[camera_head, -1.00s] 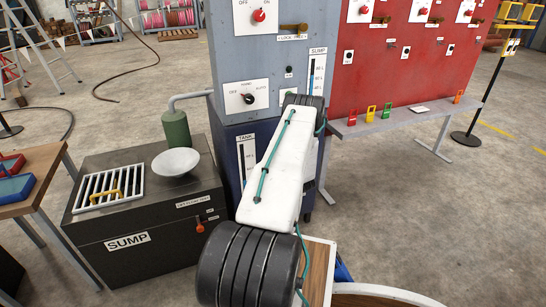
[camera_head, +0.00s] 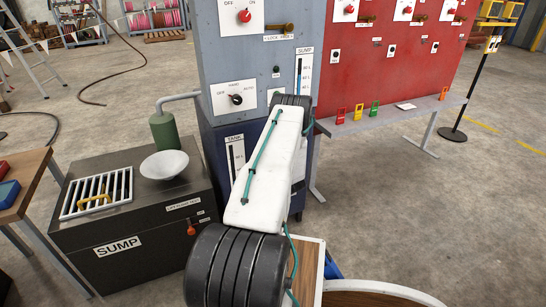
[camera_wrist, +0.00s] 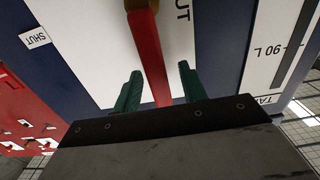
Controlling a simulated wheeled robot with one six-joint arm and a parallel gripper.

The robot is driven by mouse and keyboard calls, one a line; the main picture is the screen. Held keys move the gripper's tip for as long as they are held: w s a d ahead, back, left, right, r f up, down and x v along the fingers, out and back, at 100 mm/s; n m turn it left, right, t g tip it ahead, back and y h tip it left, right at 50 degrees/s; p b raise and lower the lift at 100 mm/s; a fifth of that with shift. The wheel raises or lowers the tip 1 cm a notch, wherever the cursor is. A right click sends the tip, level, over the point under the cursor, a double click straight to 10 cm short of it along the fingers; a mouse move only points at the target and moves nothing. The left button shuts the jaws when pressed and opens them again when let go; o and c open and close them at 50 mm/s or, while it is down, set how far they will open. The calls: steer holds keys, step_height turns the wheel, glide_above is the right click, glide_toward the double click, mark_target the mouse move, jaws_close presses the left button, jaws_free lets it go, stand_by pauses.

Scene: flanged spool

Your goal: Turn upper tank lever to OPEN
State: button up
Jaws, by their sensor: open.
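In the wrist view a red lever (camera_wrist: 149,52) hangs from a brass-coloured pivot (camera_wrist: 141,4) on a white plate (camera_wrist: 85,40). My gripper (camera_wrist: 161,70) is open, with one green finger on each side of the lever. Gaps show between the lever and both fingers. In the head view the dark blue tank (camera_head: 209,140) stands below the grey panel; my arm hides the lever and gripper there.
The black sump box (camera_head: 150,225), with a funnel (camera_head: 164,165) and its own small red lever (camera_head: 191,229), stands left of the tank. A grey bench (camera_head: 400,118) runs along the red panel (camera_head: 400,60) at the right. A wooden table (camera_head: 20,185) is at the left edge.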

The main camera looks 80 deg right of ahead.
steer(key=v, duration=0.7)
steer(key=shift+a, duration=0.15)
steer(key=shift+f, duration=0.15)
